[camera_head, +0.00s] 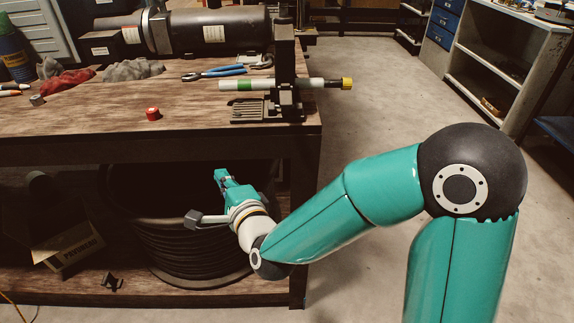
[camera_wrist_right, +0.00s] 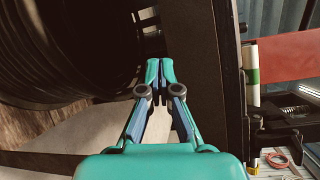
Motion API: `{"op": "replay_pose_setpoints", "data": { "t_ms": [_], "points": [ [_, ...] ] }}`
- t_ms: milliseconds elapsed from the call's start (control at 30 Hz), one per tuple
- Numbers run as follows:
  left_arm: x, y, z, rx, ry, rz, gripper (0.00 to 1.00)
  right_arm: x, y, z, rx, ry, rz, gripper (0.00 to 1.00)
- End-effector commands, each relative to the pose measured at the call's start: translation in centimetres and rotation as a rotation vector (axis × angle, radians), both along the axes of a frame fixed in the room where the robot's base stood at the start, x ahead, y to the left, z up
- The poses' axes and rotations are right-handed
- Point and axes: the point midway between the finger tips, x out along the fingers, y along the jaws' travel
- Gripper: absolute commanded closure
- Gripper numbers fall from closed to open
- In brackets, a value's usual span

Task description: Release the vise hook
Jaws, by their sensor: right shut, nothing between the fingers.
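The dark vise (camera_head: 286,65) stands at the right end of the workbench. A white tube (camera_head: 262,85) with a green band and a yellow end lies across it, and I cannot make out a separate hook. The tube also shows at the right of the wrist view (camera_wrist_right: 252,75). My right gripper (camera_head: 221,175) is below the bench top, in front of the coiled black hose and well below the vise. Its fingers are together and empty in the wrist view (camera_wrist_right: 160,68). My left gripper is not in view.
The workbench (camera_head: 190,105) has a thick front edge above my right gripper. A small red-topped item (camera_head: 153,114), blue-handled pliers (camera_head: 215,72) and rags (camera_head: 133,70) lie on it. The coiled black hose (camera_head: 185,245) sits on the lower shelf. Open floor lies to the right.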

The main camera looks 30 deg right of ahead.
Motion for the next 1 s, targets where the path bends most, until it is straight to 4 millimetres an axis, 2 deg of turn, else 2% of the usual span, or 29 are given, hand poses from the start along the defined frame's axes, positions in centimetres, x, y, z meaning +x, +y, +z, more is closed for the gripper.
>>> {"op": "replay_pose_setpoints", "data": {
  "t_ms": [33,100,300,400,500,600,1000],
  "points": [
    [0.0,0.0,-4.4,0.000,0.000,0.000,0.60,-0.4,-0.5,-0.6,0.103,-0.102,-0.037,1.00],
    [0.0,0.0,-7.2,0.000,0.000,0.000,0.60,-1.4,-1.3,1.1,0.256,-0.234,-0.082,1.00],
    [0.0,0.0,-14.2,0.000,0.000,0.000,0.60,-6.0,-4.5,4.5,0.683,-0.587,-0.139,1.00],
    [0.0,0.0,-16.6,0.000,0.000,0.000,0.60,-8.4,-6.0,5.4,0.853,-0.722,-0.139,1.00],
    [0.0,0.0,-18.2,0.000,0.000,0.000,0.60,-10.3,-7.2,6.1,0.975,-0.820,-0.132,1.00],
    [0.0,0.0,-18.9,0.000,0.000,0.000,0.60,-11.4,-7.9,6.5,1.047,-0.877,-0.125,1.00],
    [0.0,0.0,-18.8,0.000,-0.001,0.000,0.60,-11.9,-8.2,6.9,1.080,-0.900,-0.122,1.00]
  ]
}}
